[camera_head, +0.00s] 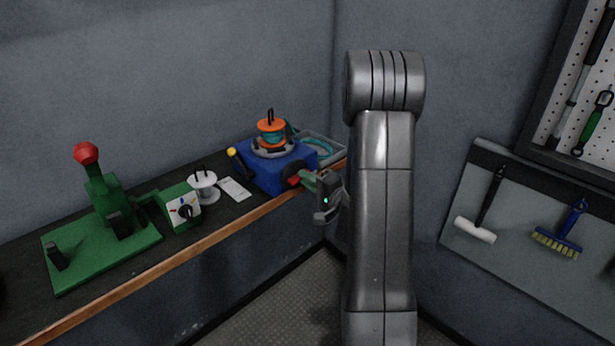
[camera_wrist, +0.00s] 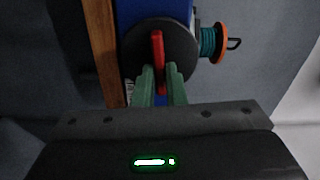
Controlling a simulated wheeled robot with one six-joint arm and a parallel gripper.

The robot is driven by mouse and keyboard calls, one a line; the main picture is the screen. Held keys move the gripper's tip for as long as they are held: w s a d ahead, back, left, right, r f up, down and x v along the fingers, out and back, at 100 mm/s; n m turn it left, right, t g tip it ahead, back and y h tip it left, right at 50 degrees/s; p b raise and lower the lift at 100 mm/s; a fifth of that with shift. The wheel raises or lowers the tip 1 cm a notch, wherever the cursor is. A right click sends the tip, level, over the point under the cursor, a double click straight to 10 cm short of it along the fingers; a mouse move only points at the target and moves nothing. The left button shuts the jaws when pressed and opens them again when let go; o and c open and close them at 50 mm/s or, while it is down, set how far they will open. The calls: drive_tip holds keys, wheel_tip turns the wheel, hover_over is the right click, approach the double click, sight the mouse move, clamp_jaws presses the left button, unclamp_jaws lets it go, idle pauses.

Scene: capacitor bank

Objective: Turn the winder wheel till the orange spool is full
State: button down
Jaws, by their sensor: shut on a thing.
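The blue winder (camera_head: 262,176) stands on the bench near the corner. The orange spool (camera_head: 271,126) sits upright on top of it with teal line wound around it; it also shows in the wrist view (camera_wrist: 222,42). The dark round winder wheel (camera_wrist: 188,50) is on the winder's front side and carries a red grip bar (camera_wrist: 157,48). My gripper (camera_wrist: 159,78) has its green fingers on both sides of the red bar's lower end and is shut on it. In the head view my gripper (camera_head: 306,180) is beside the wheel (camera_head: 292,173). How full the spool is cannot be told exactly.
A yellow-tipped lever (camera_head: 232,153) is at the winder's left. A white spool (camera_head: 204,186), a white card (camera_head: 234,189) and a green press (camera_head: 105,215) stand further left. A grey tray (camera_head: 326,146) lies behind. Tools hang on the right wall.

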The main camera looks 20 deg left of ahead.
drive_tip(key=shift+m, duration=0.5)
drive_tip(key=c, duration=1.5)
unclamp_jaws()
drive_tip(key=shift+d, duration=0.15)
drive_tip(key=b+v, duration=0.1)
drive_tip(key=v, duration=1.2)
drive_tip(key=shift+s+d+f, duration=0.1)
drive_tip(key=shift+s+d, duration=0.1)
drive_tip(key=shift+d, duration=0.05)
